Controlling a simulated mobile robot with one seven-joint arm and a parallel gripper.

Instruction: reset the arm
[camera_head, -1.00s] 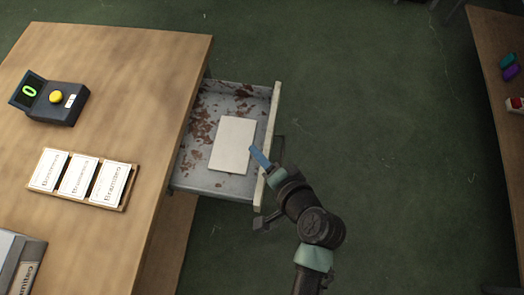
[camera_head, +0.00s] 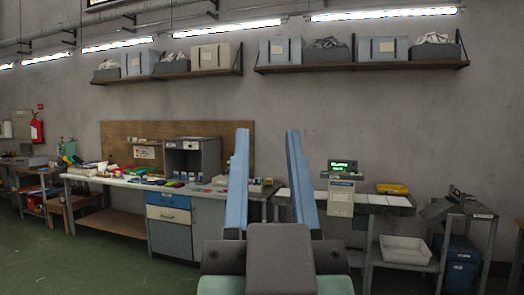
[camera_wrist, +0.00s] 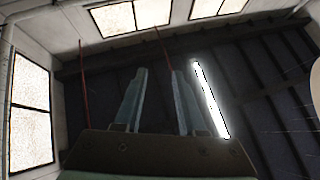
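My gripper (camera_head: 267,132) is raised in front of the head camera with its two blue fingers pointing up. The fingers stand apart with nothing between them, so it is open and empty. In the wrist view my gripper (camera_wrist: 158,71) also shows both fingers spread, pointing toward the dark ceiling and windows. It touches nothing that I can see. My fingers and wrist hide part of the benches behind them.
A long workbench (camera_head: 115,182) with a blue drawer unit (camera_head: 168,200) stands along the far wall. A grey table (camera_head: 385,200) with a scale (camera_head: 341,184) stands right of it. Wall shelves (camera_head: 360,66) hold bins. Green floor (camera_head: 65,262) is open at the left.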

